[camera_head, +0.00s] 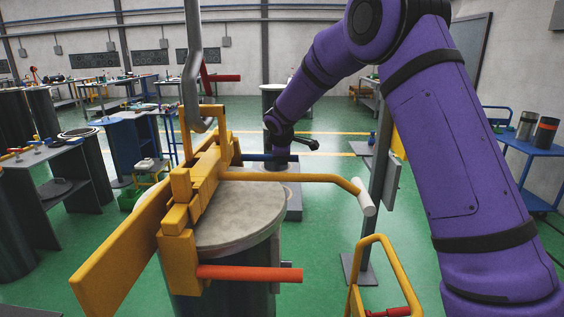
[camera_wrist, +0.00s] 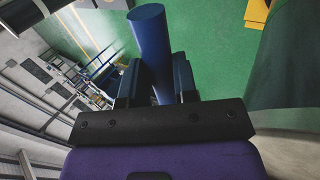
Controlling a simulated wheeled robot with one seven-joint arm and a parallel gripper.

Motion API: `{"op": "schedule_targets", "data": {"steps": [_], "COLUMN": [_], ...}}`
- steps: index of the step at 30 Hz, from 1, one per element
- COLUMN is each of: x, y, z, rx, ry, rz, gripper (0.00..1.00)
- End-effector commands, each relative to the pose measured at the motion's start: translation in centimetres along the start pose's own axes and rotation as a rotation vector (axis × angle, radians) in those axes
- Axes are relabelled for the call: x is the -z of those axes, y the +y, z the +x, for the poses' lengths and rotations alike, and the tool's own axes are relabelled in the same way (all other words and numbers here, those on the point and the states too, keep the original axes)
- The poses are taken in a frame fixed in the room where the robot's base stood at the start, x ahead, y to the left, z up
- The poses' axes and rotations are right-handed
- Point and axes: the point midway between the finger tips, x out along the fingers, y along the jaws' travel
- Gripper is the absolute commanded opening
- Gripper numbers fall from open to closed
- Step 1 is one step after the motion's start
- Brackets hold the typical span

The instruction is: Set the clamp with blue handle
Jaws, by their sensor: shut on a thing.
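A large yellow clamp (camera_head: 205,185) sits over the top of a grey flanged cylinder (camera_head: 240,215). Its blue handle (camera_head: 256,157) sticks out to the right at the far side of the cylinder. My gripper (camera_head: 283,149) reaches down from my purple arm at that handle. In the wrist view, the jaws (camera_wrist: 158,85) are shut on the blue handle (camera_wrist: 150,40), whose round end stands out past the fingers. An orange-red handle (camera_head: 250,273) sticks out at the front of the clamp. The far side of the clamp is partly hidden.
A grey hoist hook (camera_head: 194,75) hangs at the clamp's top, beside a red handle (camera_head: 222,78). A yellow bar with a white grip (camera_head: 364,197) extends right over the cylinder. A grey post (camera_head: 378,190) and a yellow frame (camera_head: 375,265) stand to the right.

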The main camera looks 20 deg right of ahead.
Motion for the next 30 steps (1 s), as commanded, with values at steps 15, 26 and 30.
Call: {"op": "schedule_targets", "data": {"steps": [15,26,30], "x": [-0.03,-0.03,-0.03], "y": [1.36,1.36,1.34], "z": [-0.85,-0.86,-0.84], "rx": [0.000,0.000,0.001], "ry": [0.000,0.000,-0.001], "rz": [0.001,0.001,0.001], "gripper": [0.00,0.30,0.52]}}
